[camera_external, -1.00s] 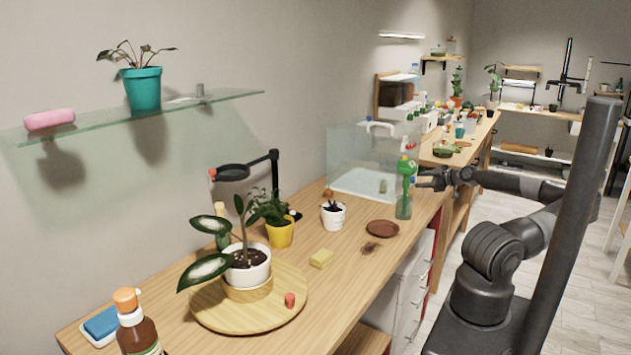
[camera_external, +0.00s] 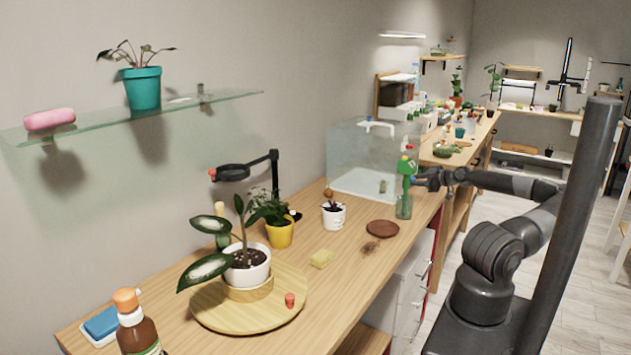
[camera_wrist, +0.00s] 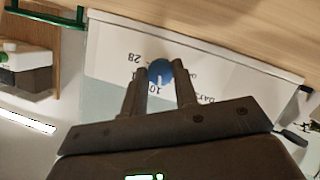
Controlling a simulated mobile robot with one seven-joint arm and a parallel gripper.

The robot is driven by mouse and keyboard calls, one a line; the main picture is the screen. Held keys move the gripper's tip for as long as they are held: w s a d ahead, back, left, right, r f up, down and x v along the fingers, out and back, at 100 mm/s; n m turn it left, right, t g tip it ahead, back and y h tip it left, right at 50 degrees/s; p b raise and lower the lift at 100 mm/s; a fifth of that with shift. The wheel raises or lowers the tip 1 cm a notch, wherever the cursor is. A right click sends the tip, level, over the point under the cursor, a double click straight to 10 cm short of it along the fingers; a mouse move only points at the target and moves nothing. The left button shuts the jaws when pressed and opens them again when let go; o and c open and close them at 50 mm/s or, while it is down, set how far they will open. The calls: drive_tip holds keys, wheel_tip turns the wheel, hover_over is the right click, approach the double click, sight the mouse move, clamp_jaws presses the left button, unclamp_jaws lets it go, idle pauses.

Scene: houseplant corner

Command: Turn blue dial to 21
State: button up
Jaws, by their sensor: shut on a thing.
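The blue dial (camera_wrist: 160,70) sits between my fingertips in the wrist view, on a white and grey printed panel (camera_wrist: 105,68). My gripper (camera_wrist: 161,79) is shut on the dial, one finger on each side. The print is upside down: a 28 is left of the dial and a 10 just below it, partly covered by my finger. A short white mark shows on the dial's lower part, near the 10. Other numbers, including any 21, cannot be made out. In the external view my gripper (camera_external: 416,181) is by the green spray bottle (camera_external: 404,196); the dial is tiny there.
A glass tank (camera_external: 352,150) stands behind the bottle. The floor right of the bench is clear around my base.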

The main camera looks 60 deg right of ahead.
drive_tip(key=shift+c, duration=1)
drive_tip(key=m+y, duration=0.1)
drive_tip(key=m, duration=0.1)
drive_tip(key=m+y, duration=0.1)
drive_tip(key=shift+d+m+y, duration=0.2)
drive_tip(key=shift+m+y, duration=0.1)
drive_tip(key=shift+m, duration=0.1)
drive_tip(key=m+y, duration=0.3)
drive_tip(key=m, duration=0.1)
drive_tip(key=shift+d+m, duration=0.15)
drive_tip(key=shift+m, duration=0.25)
drive_tip(key=o, duration=1)
